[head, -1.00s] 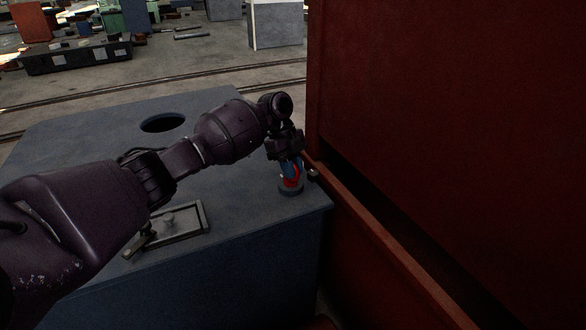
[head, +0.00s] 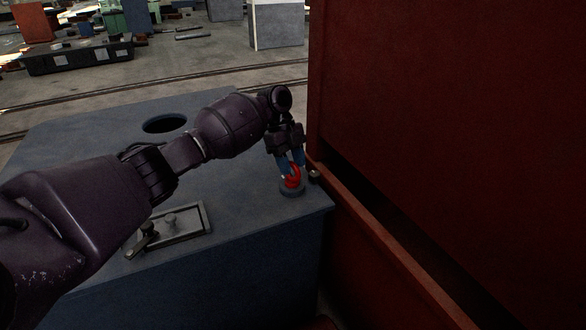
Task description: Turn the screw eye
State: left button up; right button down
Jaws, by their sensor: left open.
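The red screw eye (head: 292,181) stands upright on a dark round base (head: 291,190) near the right front corner of the blue-grey block (head: 85,150). My left gripper (head: 291,168) points down at it from above. Its fingers are open, with blue tips on either side of the red ring. I cannot tell whether the fingertips touch the ring. My right gripper is not in the head view.
A large dark red wall (head: 450,110) and its ledge (head: 385,245) stand close to the right of the gripper. A recessed plate (head: 185,222) with a lever and a knob is set in the block's top. A round dark hole (head: 165,124) lies farther back.

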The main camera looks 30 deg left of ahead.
pick_arm(q)
jog(key=v, duration=0.8)
jog(key=shift+a+r+p, duration=0.2)
jog(key=shift+r+p, duration=0.15)
jog(key=shift+p, duration=0.1)
